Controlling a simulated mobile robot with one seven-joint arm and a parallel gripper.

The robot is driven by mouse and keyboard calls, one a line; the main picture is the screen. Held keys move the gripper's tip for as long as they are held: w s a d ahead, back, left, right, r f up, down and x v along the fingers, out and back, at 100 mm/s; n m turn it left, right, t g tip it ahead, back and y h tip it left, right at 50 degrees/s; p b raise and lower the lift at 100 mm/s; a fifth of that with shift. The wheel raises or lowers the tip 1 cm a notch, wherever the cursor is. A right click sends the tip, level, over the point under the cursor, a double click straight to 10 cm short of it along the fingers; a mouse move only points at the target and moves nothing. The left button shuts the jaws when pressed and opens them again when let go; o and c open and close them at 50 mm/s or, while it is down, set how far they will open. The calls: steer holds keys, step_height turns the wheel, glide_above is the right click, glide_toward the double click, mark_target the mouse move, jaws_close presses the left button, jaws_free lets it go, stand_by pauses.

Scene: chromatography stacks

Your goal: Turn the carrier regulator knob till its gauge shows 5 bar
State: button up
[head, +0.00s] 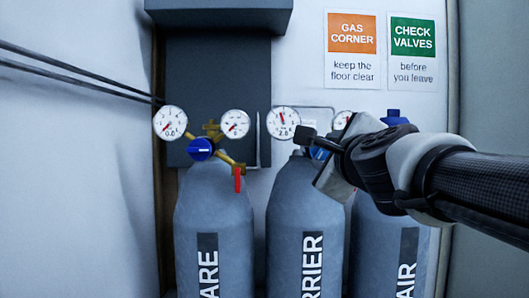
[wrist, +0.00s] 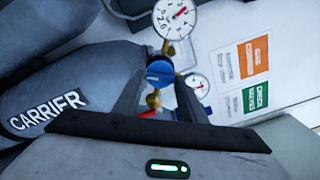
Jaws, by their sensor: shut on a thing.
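The carrier cylinder (head: 306,210) is grey and stands in the middle of the head view, its label partly cut off. Its left gauge (head: 283,122) has a red needle and a readout that looks like 2.8. This gauge also shows at the top of the wrist view (wrist: 175,18). A second carrier gauge (head: 341,119) is partly hidden by my gripper. The blue carrier regulator knob (wrist: 159,73) sits between the fingers of my gripper (wrist: 158,82), which is shut on it. In the head view my gripper (head: 316,143) covers most of the knob.
Right stands the AIR cylinder (head: 395,240), behind my arm. Two signs (head: 350,48) hang on the wall. Dark hoses run at upper left.

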steer(key=m, duration=0.5)
steer(key=shift+m, duration=0.3)
stand_by(0.4)
steer(key=o, duration=1.1)
steer(key=shift+c, duration=0.2)
steer(key=s+p, duration=1)
steer(key=s, duration=0.7)
steer(key=shift+s, duration=0.2)
